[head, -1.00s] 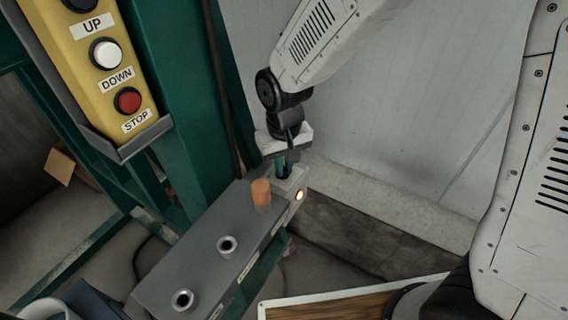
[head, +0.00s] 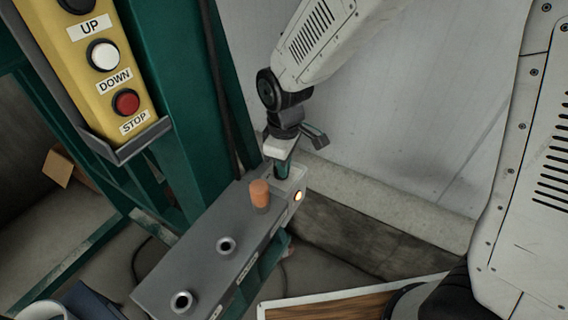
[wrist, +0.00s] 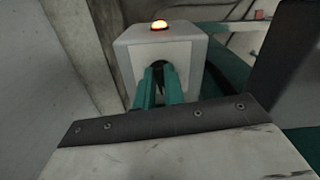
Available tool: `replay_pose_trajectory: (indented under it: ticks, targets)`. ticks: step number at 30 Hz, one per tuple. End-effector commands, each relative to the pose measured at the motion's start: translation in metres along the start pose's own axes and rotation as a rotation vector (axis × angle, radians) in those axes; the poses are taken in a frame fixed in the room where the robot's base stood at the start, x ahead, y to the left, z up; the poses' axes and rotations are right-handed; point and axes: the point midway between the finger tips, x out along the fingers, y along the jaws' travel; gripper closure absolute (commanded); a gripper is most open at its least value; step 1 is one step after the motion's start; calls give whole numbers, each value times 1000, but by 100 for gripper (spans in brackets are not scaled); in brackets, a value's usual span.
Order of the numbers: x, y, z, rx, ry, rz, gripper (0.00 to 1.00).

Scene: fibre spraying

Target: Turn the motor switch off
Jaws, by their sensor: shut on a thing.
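The motor switch (wrist: 158,68) is a small dark part on the face of a light grey housing in the wrist view. My gripper (head: 282,172) points down at the far end of the grey control box (head: 205,262). Its two teal fingers are shut on the switch, and their tips also show in the wrist view (wrist: 159,76). The fingers hide most of the switch, so its exact position cannot be read.
An orange cylindrical knob (head: 260,193) stands on the box close to my gripper. Two metal sockets (head: 227,245) sit nearer on its top. A yellow button panel (head: 103,60) hangs on a green post (head: 190,90) at the left. A pale wall is behind.

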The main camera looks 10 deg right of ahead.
Motion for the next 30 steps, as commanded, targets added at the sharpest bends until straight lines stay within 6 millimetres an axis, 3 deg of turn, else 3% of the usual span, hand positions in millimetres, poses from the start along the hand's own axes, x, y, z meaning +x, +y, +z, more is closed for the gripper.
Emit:
replay_pose_trajectory:
  ticks: [15, 30]
  targets:
    - [-1, 4, -1, -377, 1, 2, 100]
    - [-1, 5, -1, -472, 1, 2, 100]
